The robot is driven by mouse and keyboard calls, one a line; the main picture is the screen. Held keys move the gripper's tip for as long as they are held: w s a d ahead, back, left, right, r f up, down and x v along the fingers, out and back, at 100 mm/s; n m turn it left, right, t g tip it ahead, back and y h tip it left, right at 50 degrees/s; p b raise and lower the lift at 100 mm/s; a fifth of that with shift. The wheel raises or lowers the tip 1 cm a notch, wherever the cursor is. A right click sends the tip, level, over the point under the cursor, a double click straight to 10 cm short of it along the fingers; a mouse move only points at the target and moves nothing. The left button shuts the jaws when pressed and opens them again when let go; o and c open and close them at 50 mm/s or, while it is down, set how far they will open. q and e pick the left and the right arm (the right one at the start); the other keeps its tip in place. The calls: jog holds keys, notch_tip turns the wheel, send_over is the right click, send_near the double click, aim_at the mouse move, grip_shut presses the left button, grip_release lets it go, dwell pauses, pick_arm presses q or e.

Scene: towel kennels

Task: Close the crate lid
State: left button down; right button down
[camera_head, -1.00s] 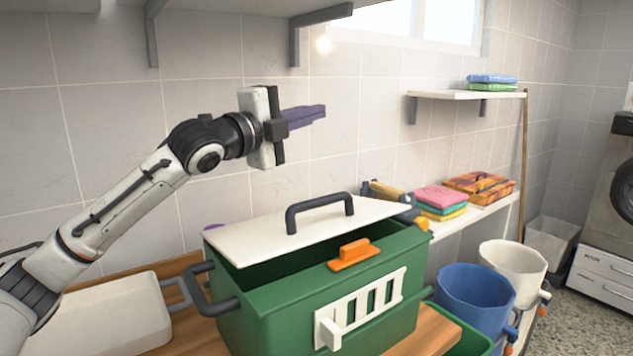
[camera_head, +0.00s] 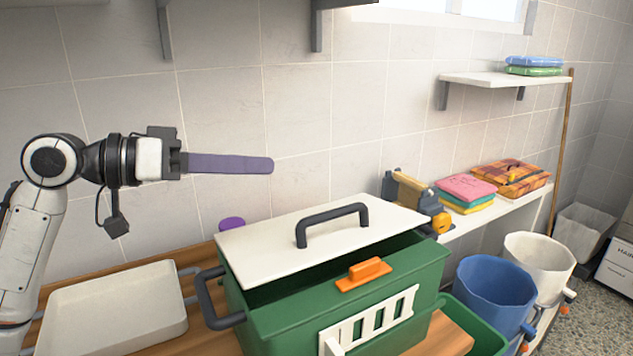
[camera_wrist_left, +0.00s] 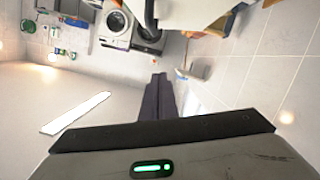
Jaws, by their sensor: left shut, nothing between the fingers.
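The green crate (camera_head: 290,323) stands on the wooden bench. Its white lid (camera_head: 265,252) with a dark handle (camera_head: 333,220) lies over the back of the crate, and a dark opening shows along the front between lid and crate. An orange latch (camera_head: 364,273) sits on the front rim. My left gripper (camera_head: 268,165) is shut and empty, with purple fingers pointing right, above and to the left of the lid and apart from it. Its fingers also show in the left wrist view (camera_wrist_left: 157,98). My right gripper is not in view.
A pale tray (camera_head: 110,308) lies left of the crate. Folded cloths (camera_head: 466,188) and a plaid box (camera_head: 511,177) rest on the ledge behind right. Blue (camera_head: 494,290) and white (camera_head: 540,262) buckets stand at the right. A wall shelf (camera_head: 500,79) hangs above the ledge.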

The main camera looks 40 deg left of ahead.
pick_arm(q)
jog(key=b, duration=0.1)
send_over(317, 219)
jog(key=w+a, duration=0.2)
jog(key=a, duration=0.1)
notch_tip(317, 219, down, 2)
jog(key=f+b, duration=0.1)
jog(key=d+f+b, duration=0.1)
jog(key=f+b, duration=0.1)
jog(key=shift+s+f+b, duration=0.15)
jog(key=shift+f+b, duration=0.05)
jog(key=shift+b, duration=0.1)
jog(key=shift+s+d+f+b, duration=0.1)
jog(key=shift+d+f+b, duration=0.05)
jog(key=shift+f+b, duration=0.15)
jog(key=shift+r, duration=0.1)
jog(key=shift+d+f, duration=0.2)
jog(key=shift+f, duration=0.05)
jog(key=shift+s+d+f+m, duration=0.2)
jog(key=shift+d+f, duration=0.2)
jog(key=shift+f, duration=0.25)
jog(key=shift+s+d+f+m, duration=0.2)
jog(key=shift+d+f, duration=0.2)
jog(key=shift+f, duration=0.2)
jog(key=shift+s+d+f, duration=0.1)
jog(key=shift+f, duration=0.25)
